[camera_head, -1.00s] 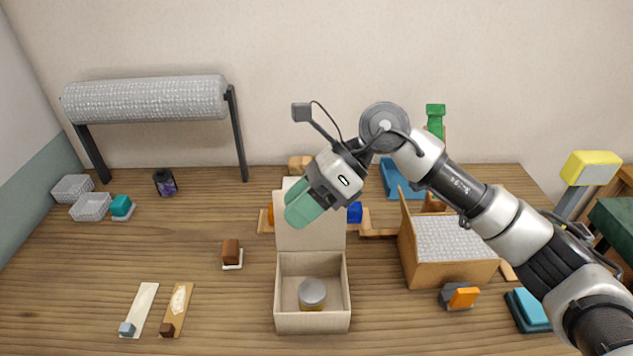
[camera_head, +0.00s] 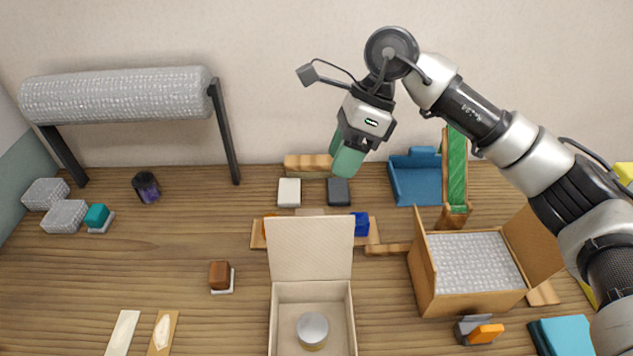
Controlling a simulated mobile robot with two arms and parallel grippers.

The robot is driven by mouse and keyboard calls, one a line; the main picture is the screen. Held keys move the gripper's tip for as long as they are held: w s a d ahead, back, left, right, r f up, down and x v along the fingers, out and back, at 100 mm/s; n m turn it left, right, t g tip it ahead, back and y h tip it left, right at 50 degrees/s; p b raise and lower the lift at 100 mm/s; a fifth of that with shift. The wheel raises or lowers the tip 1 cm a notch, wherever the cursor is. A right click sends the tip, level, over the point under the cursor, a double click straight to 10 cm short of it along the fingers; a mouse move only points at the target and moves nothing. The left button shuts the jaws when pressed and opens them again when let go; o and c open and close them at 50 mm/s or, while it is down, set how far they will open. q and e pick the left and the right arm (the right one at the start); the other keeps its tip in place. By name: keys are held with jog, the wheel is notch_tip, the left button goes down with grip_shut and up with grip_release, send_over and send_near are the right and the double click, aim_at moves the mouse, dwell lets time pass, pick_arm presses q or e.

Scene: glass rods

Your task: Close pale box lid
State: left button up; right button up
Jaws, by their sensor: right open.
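The pale box (camera_head: 276,318) stands near the front centre of the table. Its lid (camera_head: 310,249) is open and stands up at the box's back edge. A round tin with a grey top (camera_head: 312,329) sits inside the box. My right gripper (camera_head: 347,160), with green fingers, is open and empty. It appears behind and above the lid, a little to its right, and is apart from it. My left gripper is not in view.
A cardboard box with bubble wrap (camera_head: 478,262) stands to the right. A wooden rack with a blue block (camera_head: 361,224) lies just behind the lid. A bubble-wrap roll (camera_head: 120,95) on a stand is at the back left.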

aim_at(315, 212)
jog(key=p+x, duration=0.3)
jog(key=x, duration=0.7)
jog(key=shift+a+p, duration=0.1)
jog(key=shift+p, duration=0.25)
jog(key=shift+s+a+f, duration=0.15)
jog(key=shift+s+f, duration=0.05)
jog(key=shift+f, duration=0.05)
jog(key=shift+w, duration=0.1)
grip_shut()
